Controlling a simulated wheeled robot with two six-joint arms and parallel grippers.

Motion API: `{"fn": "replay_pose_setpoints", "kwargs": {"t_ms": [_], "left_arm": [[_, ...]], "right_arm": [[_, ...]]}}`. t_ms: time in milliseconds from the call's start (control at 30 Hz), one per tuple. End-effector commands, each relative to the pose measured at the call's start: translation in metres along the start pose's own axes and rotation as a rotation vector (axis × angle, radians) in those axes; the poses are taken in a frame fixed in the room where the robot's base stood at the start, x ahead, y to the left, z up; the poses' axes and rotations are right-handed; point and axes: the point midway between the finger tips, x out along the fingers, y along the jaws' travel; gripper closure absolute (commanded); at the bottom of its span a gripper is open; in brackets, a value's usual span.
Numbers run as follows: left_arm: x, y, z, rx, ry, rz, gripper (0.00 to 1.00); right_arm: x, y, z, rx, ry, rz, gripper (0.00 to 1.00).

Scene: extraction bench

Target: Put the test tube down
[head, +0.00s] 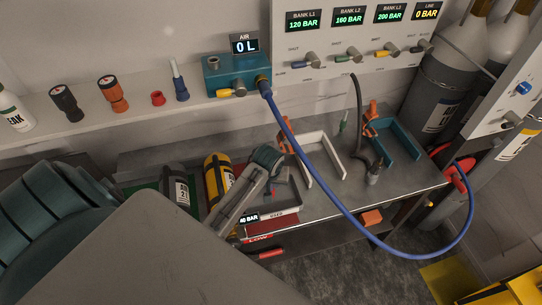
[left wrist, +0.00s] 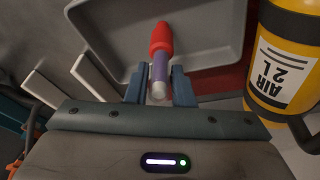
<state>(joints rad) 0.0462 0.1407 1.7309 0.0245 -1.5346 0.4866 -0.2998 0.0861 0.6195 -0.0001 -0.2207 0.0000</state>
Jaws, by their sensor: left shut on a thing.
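My left gripper (left wrist: 157,85) is shut on the test tube (left wrist: 159,72), a slim purple tube with a red end and a pale near end. In the left wrist view the tube lies between the two blue fingers, its red end pointing away over a grey tray (left wrist: 215,50). I cannot tell whether the tube touches the tray. My right gripper is not in view.
A yellow air cylinder (left wrist: 285,65) stands close to the right of the tray in the wrist view. In the head view a white bracket (head: 322,178) and a teal bracket (head: 405,142) stand on the bench (head: 340,205). A blue hose (head: 330,185) loops across the front.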

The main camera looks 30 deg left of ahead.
Motion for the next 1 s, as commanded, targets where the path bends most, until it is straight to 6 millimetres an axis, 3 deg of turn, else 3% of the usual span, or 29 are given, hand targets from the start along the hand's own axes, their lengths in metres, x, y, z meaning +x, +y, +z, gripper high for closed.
{"fn": "replay_pose_setpoints", "kwargs": {"t_ms": [133,367,400,500,867,1000], "left_arm": [[0.002,0.0,0.0,0.0,0.002,0.001,1.0],[0.004,0.0,0.001,0.0,0.001,0.0,1.0],[0.004,0.0,0.001,0.0,0.001,0.0,0.73],[0.004,0.0,0.001,0.0,0.001,0.0,0.56],[0.0,0.0,0.0,0.0,0.002,0.001,0.56],[-0.017,0.0,0.0,0.001,0.006,0.002,0.56]], "right_arm": [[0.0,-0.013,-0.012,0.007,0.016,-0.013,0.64],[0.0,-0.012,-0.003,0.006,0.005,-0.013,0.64],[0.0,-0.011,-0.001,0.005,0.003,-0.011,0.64],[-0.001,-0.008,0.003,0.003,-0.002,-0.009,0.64],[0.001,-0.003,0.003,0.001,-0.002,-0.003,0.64],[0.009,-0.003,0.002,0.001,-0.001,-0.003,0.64]]}}
